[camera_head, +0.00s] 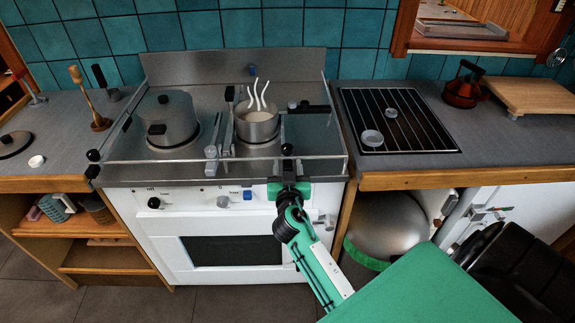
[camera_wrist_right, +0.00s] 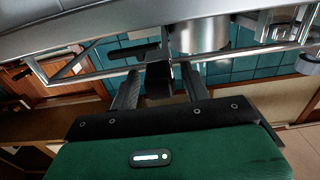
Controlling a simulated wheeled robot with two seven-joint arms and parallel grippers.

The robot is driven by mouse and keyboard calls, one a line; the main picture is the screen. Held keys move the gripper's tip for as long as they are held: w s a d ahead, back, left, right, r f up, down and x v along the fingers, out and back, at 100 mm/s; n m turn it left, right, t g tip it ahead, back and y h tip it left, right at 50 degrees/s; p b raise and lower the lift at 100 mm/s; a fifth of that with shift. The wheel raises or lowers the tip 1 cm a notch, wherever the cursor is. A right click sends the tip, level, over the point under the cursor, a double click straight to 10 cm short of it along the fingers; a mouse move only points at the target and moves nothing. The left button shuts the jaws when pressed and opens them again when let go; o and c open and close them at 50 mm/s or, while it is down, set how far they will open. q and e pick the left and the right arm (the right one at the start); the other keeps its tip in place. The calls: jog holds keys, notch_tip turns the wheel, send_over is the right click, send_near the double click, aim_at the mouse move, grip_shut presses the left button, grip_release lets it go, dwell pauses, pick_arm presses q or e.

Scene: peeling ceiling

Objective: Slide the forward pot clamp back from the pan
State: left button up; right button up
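A small steel pan (camera_head: 257,125) with pale steam shapes above it stands on the stove's right burner, its black handle (camera_head: 312,109) pointing right. A black knob (camera_head: 287,149), seemingly the forward pot clamp's, stands at the front rail, just right of the pan's front. My right gripper (camera_head: 288,170) is at this knob, at the stove's front edge. In the right wrist view its two fingers (camera_wrist_right: 160,88) stand apart, with the black knob (camera_wrist_right: 158,76) between them and gaps visible on both sides. The pan (camera_wrist_right: 198,36) shows beyond. My left gripper is not in view.
A metal rail (camera_head: 330,158) borders the stove front. A large lidded pot (camera_head: 165,118) stands on the left burner, with a grey upright clamp (camera_head: 211,158) between pot and pan. A black rack (camera_head: 385,122) lies on the right counter. A green surface (camera_head: 420,290) fills the lower right.

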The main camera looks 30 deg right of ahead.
aim_at(328, 158)
grip_shut()
jog(key=s+d, duration=0.2)
jog(key=d, duration=0.1)
jog(key=s+d, duration=0.2)
jog(key=d, duration=0.1)
jog(key=s+d, duration=0.2)
jog(key=d, duration=0.2)
jog(key=shift+s, duration=0.1)
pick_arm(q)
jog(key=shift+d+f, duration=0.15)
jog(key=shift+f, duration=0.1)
pick_arm(e)
grip_release()
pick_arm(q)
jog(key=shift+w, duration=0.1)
